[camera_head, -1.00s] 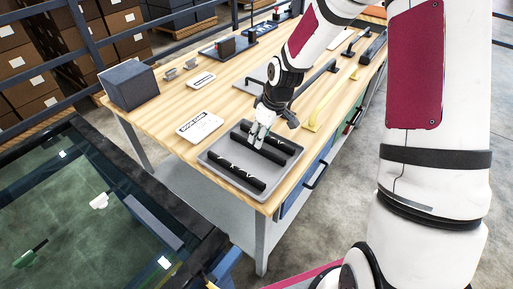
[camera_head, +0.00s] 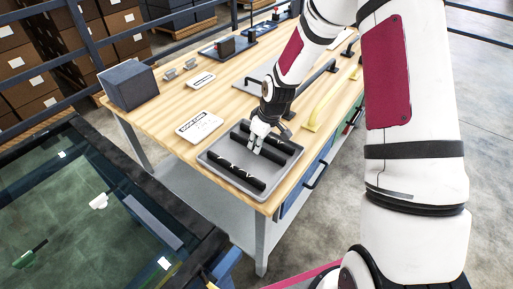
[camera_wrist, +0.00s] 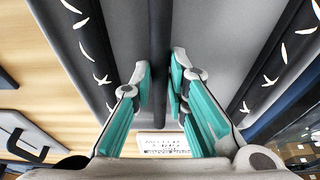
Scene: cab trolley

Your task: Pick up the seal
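The seals are long black rolls lying side by side in a grey tray (camera_head: 207,163) on the workbench. In the head view a front seal (camera_head: 240,177) with white marks lies along the near side, and a back seal (camera_head: 284,144) lies along the far side. In the wrist view a dark middle seal (camera_wrist: 159,40) runs between my fingers, with white-marked seals at left (camera_wrist: 85,45) and right (camera_wrist: 280,50). My gripper (camera_head: 256,150) points down low over the tray. Its fingers (camera_wrist: 161,80) are apart, one on each side of the middle seal; contact cannot be told.
A white card (camera_head: 199,127) lies beside the tray. A dark grey box (camera_head: 130,85) stands at the bench's left corner. A yellow handle (camera_head: 318,112) and black handles lie right of the tray. A glass panel (camera_head: 75,215) is at lower left.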

